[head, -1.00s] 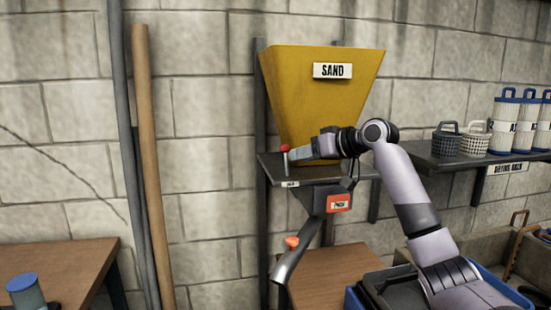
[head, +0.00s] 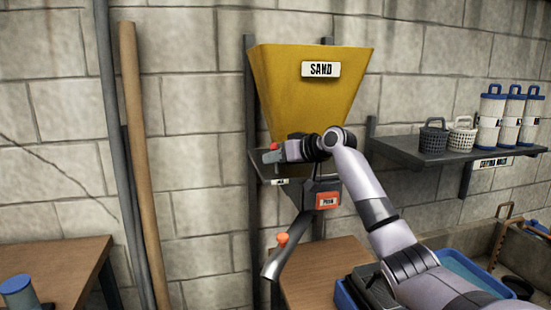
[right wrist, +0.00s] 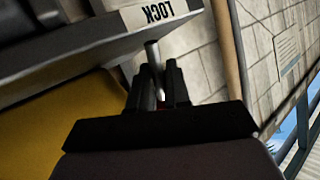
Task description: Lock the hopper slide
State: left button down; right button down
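The yellow sand hopper (head: 312,95) hangs on the wall above a dark slide plate. A pin with a red knob (head: 273,147) stands at the plate's left front, by a small white label (head: 281,181). In the right wrist view the label (right wrist: 160,13) reads LOCK, upside down, and the metal pin (right wrist: 153,55) runs between my fingers. My right gripper (head: 272,156) is at the pin, just below the knob; its fingers (right wrist: 160,80) are close on either side. Whether they press on the pin cannot be told. My left gripper is not in view.
A spout with an orange knob (head: 282,239) and a red-labelled box (head: 327,200) hang below the hopper. A wooden table (head: 325,270) stands underneath. A shelf (head: 430,153) with baskets and canisters is at right. A wooden pole (head: 138,170) leans at left.

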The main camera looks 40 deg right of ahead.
aim_at(279, 177)
jog(key=shift+s+f+t+b, duration=0.15)
jog(key=shift+t+b, duration=0.15)
jog(key=shift+b, duration=0.4)
jog(key=n+t+b, duration=0.1)
jog(key=b, duration=0.2)
jog(key=s+a+n+t+b, duration=0.1)
jog(key=t+b, duration=0.1)
jog(key=b, duration=0.2)
jog(key=s+n+t+b, duration=0.1)
jog(key=t+b, duration=0.1)
jog(key=b, duration=0.2)
jog(key=shift+a, duration=0.15)
jog(key=b, duration=0.1)
jog(key=n+t+b, duration=0.1)
jog(key=b, duration=0.1)
jog(key=shift+s+a, duration=0.15)
jog(key=shift+s, duration=0.2)
jog(key=shift+s+n+t+b, duration=0.15)
jog(key=shift+n+t+b, duration=0.3)
jog(key=shift+b, duration=0.4)
jog(key=shift+s+a+r+n+t+y+b, duration=0.15)
jog(key=shift+r+n+t+y+b, duration=0.1)
jog(key=shift+y+b, duration=0.2)
jog(key=c, duration=1.2)
grip_release()
jog(key=shift+f, duration=0.1)
